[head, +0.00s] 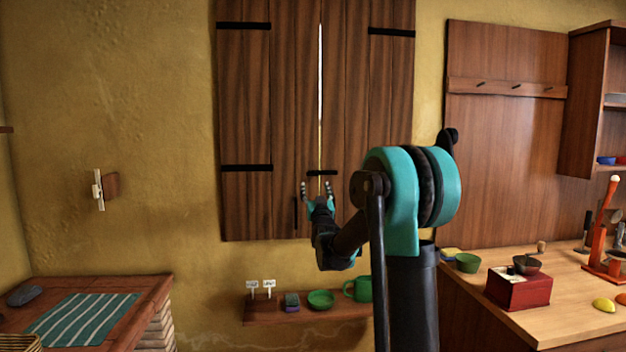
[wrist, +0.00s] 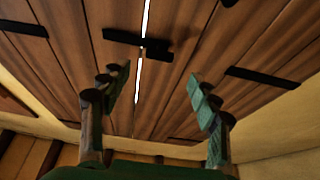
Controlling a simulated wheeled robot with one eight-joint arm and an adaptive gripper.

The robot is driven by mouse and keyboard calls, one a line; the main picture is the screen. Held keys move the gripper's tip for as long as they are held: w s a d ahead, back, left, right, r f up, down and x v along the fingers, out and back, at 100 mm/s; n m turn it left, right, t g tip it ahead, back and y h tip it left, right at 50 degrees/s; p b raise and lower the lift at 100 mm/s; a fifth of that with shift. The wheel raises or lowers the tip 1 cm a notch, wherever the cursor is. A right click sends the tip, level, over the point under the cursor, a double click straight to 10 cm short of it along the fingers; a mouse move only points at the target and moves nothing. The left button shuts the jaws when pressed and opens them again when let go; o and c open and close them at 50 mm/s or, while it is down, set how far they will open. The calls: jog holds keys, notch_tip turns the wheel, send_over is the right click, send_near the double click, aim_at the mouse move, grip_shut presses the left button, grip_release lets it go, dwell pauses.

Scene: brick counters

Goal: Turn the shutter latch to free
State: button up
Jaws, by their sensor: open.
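The brown wooden shutters (head: 270,110) are closed, with a thin bright gap between the two leaves. The dark shutter latch (head: 322,173) lies level across the gap, low on the leaves. In the wrist view the latch (wrist: 138,44) is a black bar spanning the gap, slightly tilted in the picture, with a block at its middle. My gripper (head: 317,188) is in front of the shutters, just below the latch. Its two fingers stand apart and empty in the wrist view (wrist: 160,95), with the latch beyond the fingertips. I cannot tell whether a finger touches the shutters.
A small shelf (head: 262,316) below the shutters holds a green bowl (head: 321,299), a green mug (head: 359,288) and small labels. A counter (head: 575,309) at the right holds a red box (head: 517,291). A table with a striped cloth (head: 85,318) stands at the left.

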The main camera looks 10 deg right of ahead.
aim_at(313, 175)
jog(key=x, duration=0.7)
jog(key=shift+w+r, duration=0.15)
jog(key=shift+w, duration=0.05)
grip_shut()
